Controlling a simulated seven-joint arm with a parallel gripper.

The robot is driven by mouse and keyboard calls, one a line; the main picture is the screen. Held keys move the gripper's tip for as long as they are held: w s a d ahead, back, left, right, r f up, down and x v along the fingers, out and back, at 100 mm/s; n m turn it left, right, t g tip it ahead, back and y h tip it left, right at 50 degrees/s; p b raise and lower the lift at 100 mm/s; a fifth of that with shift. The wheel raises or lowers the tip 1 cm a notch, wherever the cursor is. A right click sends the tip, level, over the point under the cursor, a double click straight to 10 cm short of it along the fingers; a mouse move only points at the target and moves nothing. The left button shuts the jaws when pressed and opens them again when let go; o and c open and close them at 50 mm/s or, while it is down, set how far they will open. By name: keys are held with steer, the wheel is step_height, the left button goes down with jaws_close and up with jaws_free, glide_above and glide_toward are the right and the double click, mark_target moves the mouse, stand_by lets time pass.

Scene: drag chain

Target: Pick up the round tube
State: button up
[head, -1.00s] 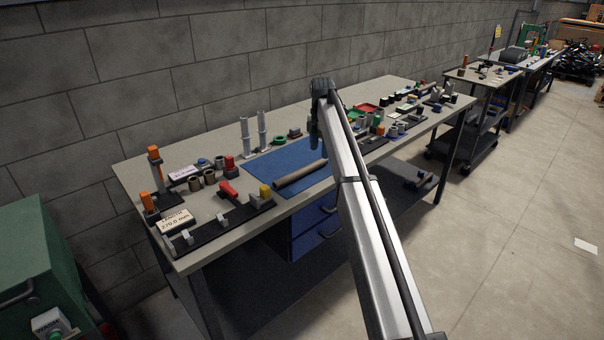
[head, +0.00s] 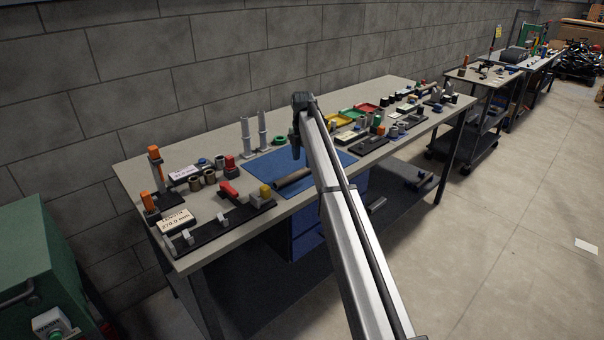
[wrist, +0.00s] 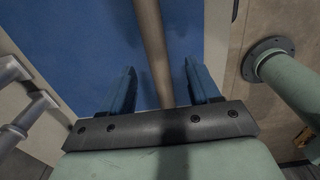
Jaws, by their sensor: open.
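The round tube (head: 293,178) is a long brown-grey cylinder lying on the blue mat (head: 262,167) on the workbench. In the head view my arm hides part of the tube's far end. In the wrist view the tube (wrist: 153,45) runs lengthwise down the middle, between the two blue fingers of my gripper (wrist: 161,85). The gripper is open and empty, with a gap on each side of the tube. I cannot tell its exact height above the tube. In the head view the gripper (head: 297,150) is over the mat, partly hidden by the arm's end.
Two upright grey posts (head: 262,130) stand behind the mat. A dark fixture with clamps (head: 220,228) lies at the near left, beside the labelled block (head: 174,221). Yellow and red trays (head: 352,114) and small parts crowd the bench to the right.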

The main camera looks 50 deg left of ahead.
mark_target(302, 169)
steer(key=shift+a+f, duration=0.2)
steer(key=shift+f, duration=2.45)
jaws_close()
